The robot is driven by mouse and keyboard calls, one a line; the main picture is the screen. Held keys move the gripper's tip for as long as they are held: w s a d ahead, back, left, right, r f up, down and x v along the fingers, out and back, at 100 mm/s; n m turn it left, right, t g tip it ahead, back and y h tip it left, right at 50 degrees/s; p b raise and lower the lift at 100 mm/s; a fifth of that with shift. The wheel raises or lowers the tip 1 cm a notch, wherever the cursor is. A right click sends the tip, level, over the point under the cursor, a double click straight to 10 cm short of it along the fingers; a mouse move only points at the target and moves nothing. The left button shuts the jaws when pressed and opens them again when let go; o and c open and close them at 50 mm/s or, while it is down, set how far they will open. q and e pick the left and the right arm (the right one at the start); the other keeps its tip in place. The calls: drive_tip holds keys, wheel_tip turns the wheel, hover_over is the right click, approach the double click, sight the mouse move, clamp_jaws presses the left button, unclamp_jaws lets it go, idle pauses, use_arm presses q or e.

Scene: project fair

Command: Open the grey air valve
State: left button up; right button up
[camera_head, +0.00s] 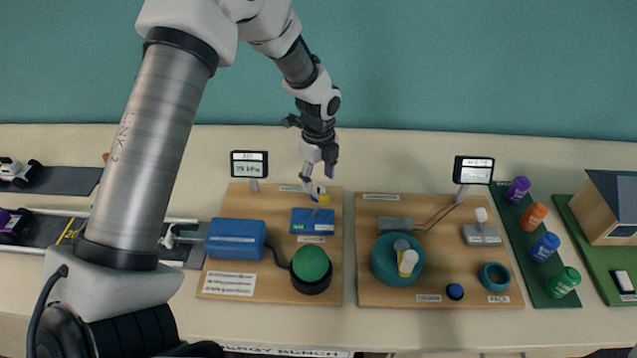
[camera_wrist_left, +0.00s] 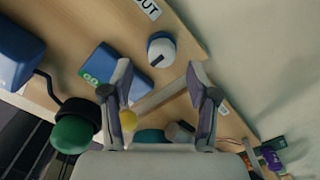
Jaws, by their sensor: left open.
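A pale grey round knob with a dark bar (camera_wrist_left: 161,48) shows in the left wrist view near the edge of the left wooden board, and appears to be the air valve. A label reading OUT (camera_wrist_left: 150,8) is beside it. In the head view my gripper seems to hide it. My left gripper (camera_head: 318,178) points down above the back of that board. In the wrist view its two fingers (camera_wrist_left: 160,76) are open and apart, with nothing between them, and the knob is beyond their tips. My right gripper is not in view.
A blue box (camera_head: 312,222) marked GO and a yellow ball (camera_head: 323,198) are close to my fingers. A green-topped cylinder (camera_head: 311,263), large blue box (camera_head: 236,239) and pressure display (camera_head: 249,162) share the board. Another board (camera_head: 430,290) with a teal bowl is right.

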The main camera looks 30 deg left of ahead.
sight(318, 189)
use_arm(q)
drive_tip(key=f, duration=0.3)
drive_tip(key=shift+w+a, duration=0.2)
drive_tip(key=shift+w, duration=0.05)
drive_tip(key=shift+f, duration=0.25)
drive_tip(key=shift+s+d+r, duration=0.1)
drive_tip(key=shift+s+d, duration=0.1)
drive_tip(key=shift+s, duration=0.05)
drive_tip(key=shift+w, duration=0.1)
clamp_jaws()
